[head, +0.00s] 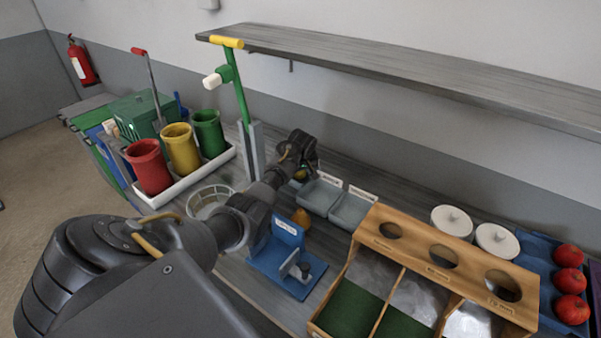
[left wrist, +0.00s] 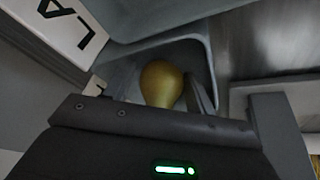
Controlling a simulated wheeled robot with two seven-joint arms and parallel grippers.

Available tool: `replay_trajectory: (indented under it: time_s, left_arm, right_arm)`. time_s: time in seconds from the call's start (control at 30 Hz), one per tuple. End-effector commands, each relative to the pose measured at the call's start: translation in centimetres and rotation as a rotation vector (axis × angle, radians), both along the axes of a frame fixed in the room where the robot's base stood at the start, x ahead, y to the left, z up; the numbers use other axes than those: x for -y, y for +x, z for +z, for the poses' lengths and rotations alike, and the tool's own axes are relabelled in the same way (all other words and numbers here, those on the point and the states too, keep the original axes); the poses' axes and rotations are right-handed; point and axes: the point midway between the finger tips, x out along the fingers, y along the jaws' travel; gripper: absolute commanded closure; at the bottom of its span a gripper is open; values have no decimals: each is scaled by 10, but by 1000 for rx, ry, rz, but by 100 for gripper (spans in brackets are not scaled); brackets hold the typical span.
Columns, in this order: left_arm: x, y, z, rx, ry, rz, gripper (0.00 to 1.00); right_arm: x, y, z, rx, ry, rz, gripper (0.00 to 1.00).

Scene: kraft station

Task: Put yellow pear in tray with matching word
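My left gripper (head: 308,168) is over the far-left end of the grey word trays. A yellow-green pear (left wrist: 161,84) shows in the left wrist view, in front of the gripper and against a grey tray (left wrist: 208,42). A dark finger is close beside its right side. I cannot tell whether the pear is gripped or rests in the tray. In the head view this pear (head: 300,174) is partly hidden by the gripper. Two grey trays (head: 320,196) (head: 350,210) have white word labels, too small to read. Another yellow-orange pear (head: 302,217) stands behind the blue stand. My right gripper is not in view.
A blue stand (head: 284,262) and a white basket (head: 210,200) are near my left arm. A wooden sorting box (head: 372,240) with round holes stands to the right of the trays. Red, yellow and green cups (head: 150,170) stand at left. A shelf (head: 420,75) overhangs the back.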

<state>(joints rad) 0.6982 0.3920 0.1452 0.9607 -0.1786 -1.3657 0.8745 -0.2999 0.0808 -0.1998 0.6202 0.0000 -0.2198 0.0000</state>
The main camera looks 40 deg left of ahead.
Motion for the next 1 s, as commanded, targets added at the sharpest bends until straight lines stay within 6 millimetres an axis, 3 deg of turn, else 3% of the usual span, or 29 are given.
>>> replay_trajectory:
  time_s: [0.27,0.7,1.0]
  left_arm:
    - [4,-4,16,1,0,0,44]
    - [26,-26,95,3,0,0,44]
    - [32,-33,114,-1,0,0,44]
  right_arm:
    - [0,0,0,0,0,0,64]
    - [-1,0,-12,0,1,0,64]
    - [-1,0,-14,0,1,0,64]
